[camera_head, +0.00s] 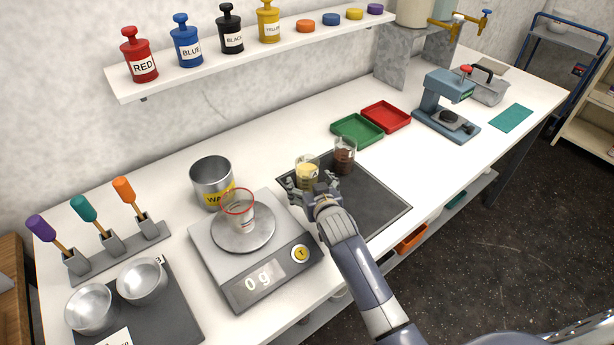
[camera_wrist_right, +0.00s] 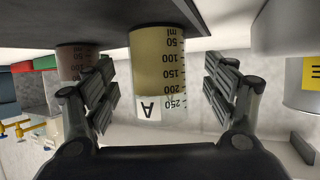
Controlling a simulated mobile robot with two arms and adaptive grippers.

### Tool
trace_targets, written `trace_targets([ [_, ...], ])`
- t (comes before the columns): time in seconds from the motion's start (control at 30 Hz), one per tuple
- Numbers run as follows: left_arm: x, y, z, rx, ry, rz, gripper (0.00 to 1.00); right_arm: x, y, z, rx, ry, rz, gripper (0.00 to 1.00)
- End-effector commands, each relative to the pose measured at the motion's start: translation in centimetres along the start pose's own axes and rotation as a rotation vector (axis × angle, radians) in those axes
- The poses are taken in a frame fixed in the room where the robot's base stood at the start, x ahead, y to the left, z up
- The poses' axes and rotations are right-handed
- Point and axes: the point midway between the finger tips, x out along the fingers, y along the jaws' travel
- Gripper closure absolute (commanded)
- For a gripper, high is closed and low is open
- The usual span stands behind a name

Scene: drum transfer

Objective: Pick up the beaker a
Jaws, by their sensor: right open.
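Beaker a (camera_head: 306,170) is a clear beaker with pale yellow contents, standing on the dark mat (camera_head: 376,205). In the right wrist view, which is upside down, beaker a (camera_wrist_right: 158,70) shows its letter A and a ml scale. My right gripper (camera_head: 314,187) is at the near side of the beaker. In the wrist view the open fingers of my right gripper (camera_wrist_right: 162,95) stand on either side of it, with a visible gap on each side. My left gripper is not in view.
A beaker with dark brown contents (camera_head: 345,157) stands just right of beaker a. To the left are a metal waste can (camera_head: 207,172) and a scale (camera_head: 225,270) reading 0 g, bearing a red-rimmed cup (camera_head: 240,212). Green (camera_head: 357,143) and red trays lie behind. The mat's right part is clear.

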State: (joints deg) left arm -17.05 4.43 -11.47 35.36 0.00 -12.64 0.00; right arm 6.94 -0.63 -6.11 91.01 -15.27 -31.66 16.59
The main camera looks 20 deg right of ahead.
Motion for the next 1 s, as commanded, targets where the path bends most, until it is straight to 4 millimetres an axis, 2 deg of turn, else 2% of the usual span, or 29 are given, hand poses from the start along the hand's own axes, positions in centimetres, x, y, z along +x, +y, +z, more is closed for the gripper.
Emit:
trace_targets([
  [0.1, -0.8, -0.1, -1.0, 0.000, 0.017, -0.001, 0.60, 1.4, 0.2, -0.4, -0.002, 0.000, 0.001, 0.22],
  [0.3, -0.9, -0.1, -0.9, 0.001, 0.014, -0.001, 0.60, 3.3, 0.2, -0.2, -0.001, -0.001, 0.001, 0.22],
  [0.67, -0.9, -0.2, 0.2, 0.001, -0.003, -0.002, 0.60, 3.9, 0.2, -0.1, -0.001, 0.000, 0.000, 0.22],
  [0.9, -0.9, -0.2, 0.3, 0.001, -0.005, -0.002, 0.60, 3.8, 0.2, -0.1, -0.001, 0.000, 0.000, 0.75],
  [0.93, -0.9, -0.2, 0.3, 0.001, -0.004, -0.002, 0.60, 3.8, 0.2, -0.1, -0.001, 0.000, 0.000, 0.78],
  [1.0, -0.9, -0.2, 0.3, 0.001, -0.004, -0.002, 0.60, 3.8, 0.1, -0.3, -0.001, 0.003, -0.001, 0.78],
])
